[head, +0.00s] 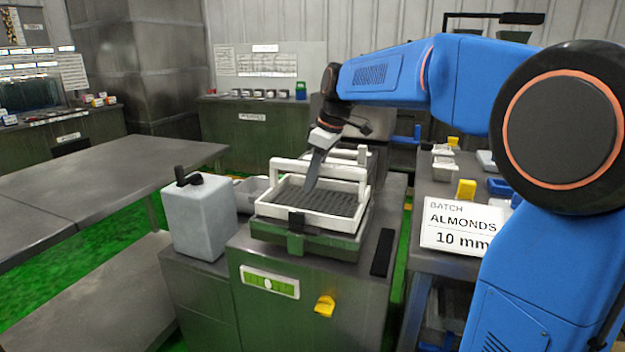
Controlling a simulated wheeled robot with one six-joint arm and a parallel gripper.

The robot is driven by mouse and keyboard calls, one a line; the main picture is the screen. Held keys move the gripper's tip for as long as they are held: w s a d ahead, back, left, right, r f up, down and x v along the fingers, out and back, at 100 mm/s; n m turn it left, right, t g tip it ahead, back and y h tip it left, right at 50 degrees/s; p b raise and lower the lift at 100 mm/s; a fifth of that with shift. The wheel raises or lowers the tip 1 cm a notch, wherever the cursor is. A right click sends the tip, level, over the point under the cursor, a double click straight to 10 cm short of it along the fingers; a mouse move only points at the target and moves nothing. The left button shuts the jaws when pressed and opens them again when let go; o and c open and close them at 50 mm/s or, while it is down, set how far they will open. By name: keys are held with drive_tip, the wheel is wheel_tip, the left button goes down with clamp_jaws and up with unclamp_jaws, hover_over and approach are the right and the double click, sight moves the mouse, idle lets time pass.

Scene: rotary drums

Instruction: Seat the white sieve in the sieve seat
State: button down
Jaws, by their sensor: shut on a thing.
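The white sieve (264,208), a rectangular white frame with a dark mesh floor and a white bar handle across it, is at the sieve seat (318,245) on top of the green machine. The seat shows as a dark green frame below the sieve's front edge. The sieve looks about level, but I cannot tell whether it rests fully in the seat or sits slightly above it. My gripper (311,182) reaches down from above at the handle bar and is shut on the sieve. The exact contact is hidden behind the finger.
A sign reading "ALMONDS 10 mm" (460,226) stands on the right bench. A yellow lever (324,306) sticks out of the machine's front. The left grey table (90,190) is clear.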

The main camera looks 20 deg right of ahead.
sight(309, 202)
drive_tip(key=shift+f, duration=1.75)
idle(0.8)
drive_tip(key=c, duration=1.5)
unclamp_jaws()
drive_tip(key=v, duration=1.7)
drive_tip(key=shift+r, duration=0.2)
